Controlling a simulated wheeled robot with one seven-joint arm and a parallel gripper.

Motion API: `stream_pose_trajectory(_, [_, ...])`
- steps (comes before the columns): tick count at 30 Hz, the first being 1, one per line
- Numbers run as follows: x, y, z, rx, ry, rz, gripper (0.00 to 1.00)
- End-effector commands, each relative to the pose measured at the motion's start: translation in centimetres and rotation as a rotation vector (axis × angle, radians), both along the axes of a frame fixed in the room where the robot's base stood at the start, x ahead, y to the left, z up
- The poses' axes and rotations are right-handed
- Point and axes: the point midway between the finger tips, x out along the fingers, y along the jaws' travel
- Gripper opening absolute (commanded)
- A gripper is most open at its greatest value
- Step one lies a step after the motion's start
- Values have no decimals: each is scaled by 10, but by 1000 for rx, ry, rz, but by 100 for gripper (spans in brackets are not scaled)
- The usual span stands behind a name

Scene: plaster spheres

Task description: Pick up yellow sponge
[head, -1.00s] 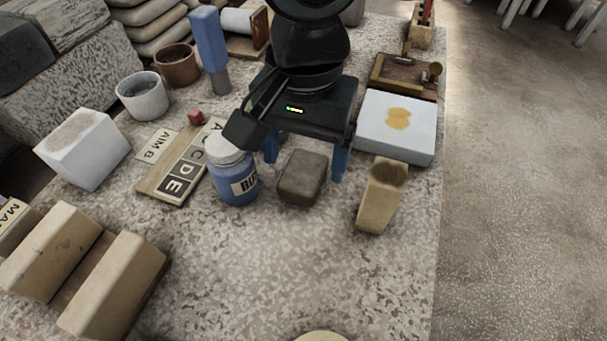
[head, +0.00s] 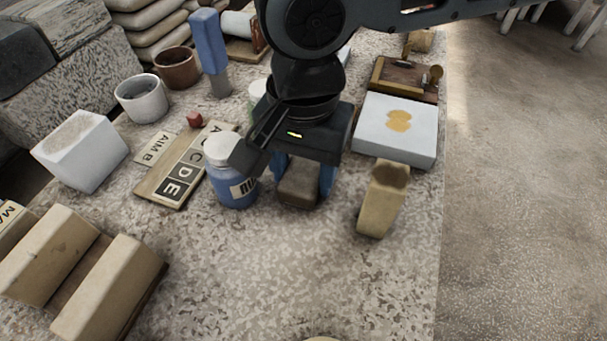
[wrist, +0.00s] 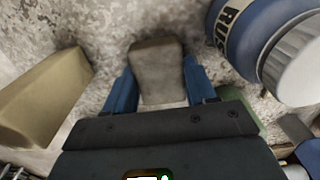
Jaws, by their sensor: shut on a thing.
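My gripper (head: 304,184) points down at the middle of the table, with its two blue fingers on either side of a small grey-brown block (head: 299,193). The fingers are shut on this block, which also shows between them in the wrist view (wrist: 158,72). Its colour looks grey-brown rather than yellow, so I cannot tell if it is the sponge. It appears at or very near the tabletop. Its upper part is partly hidden by my gripper in the head view. A tan block (head: 382,198) stands to the right, apart from the gripper.
A blue jar with a white lid (head: 231,178) stands close on the left. A white box with a yellow-orange patch (head: 392,145) is at the right. Letter boards (head: 178,175), pots (head: 142,97) and a white block (head: 80,150) are left. The front middle of the table is clear.

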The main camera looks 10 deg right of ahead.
Motion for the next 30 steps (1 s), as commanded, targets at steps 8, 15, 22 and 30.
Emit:
stream_pose_trajectory(8, [0,0,0,0,0,0,23])
stream_pose_trajectory(15, [0,0,12,1,-1,0,23])
stream_pose_trajectory(22, [1,-11,48,2,-1,-6,23])
stream_pose_trajectory(30, [1,-64,79,2,-1,-5,23])
